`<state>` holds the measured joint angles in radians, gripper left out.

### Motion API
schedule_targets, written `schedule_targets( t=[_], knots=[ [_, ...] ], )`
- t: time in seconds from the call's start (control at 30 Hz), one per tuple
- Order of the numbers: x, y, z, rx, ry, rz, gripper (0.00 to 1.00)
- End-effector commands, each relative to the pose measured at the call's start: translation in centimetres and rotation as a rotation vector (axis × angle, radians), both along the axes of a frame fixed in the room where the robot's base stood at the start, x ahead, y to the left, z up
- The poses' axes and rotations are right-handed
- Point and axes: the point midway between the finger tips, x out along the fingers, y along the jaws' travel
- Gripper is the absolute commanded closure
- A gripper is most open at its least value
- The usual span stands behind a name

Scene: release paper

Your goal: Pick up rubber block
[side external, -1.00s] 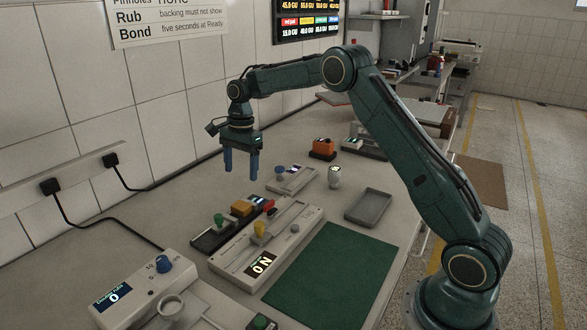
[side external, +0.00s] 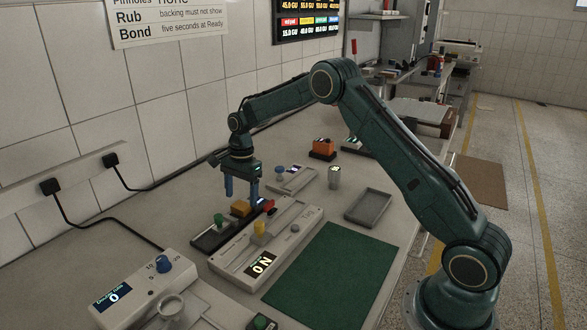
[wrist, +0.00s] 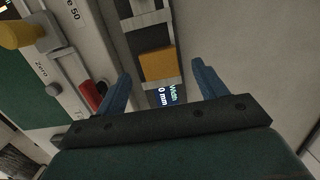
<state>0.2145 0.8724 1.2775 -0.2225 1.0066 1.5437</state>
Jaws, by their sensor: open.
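My gripper (side external: 241,194) is open and empty, with its two blue fingers pointing down over the dark gauge track (side external: 214,235). In the wrist view, a yellow-orange block (wrist: 157,64) on that track shows between the fingers. In the side view, this block (side external: 240,208) is just below the fingertips; I cannot tell whether they touch it. A red piece (wrist: 92,95) lies beside the left finger in the wrist view. An orange block with a dark base (side external: 322,148) stands farther back. I cannot tell for certain which is the rubber block.
A pale unit with a yellow knob (side external: 259,228) stands right beside the track. A green mat (side external: 335,275), a grey tray (side external: 369,206) and a small glass jar (side external: 334,178) are to the right. A dial box (side external: 128,297) stands at the front left. The tiled wall is behind.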

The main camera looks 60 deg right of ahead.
Motion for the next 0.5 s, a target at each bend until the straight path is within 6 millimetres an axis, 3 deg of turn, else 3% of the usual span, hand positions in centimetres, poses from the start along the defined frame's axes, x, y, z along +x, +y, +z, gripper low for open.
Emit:
schedule_targets(
  t=[0.23,0.5],
  knots=[
    [-0.1,0.3,-2.7,-0.001,0.002,0.001,0.29],
    [0.0,0.3,-3.1,-0.001,0.0,0.001,0.29]
  ],
)
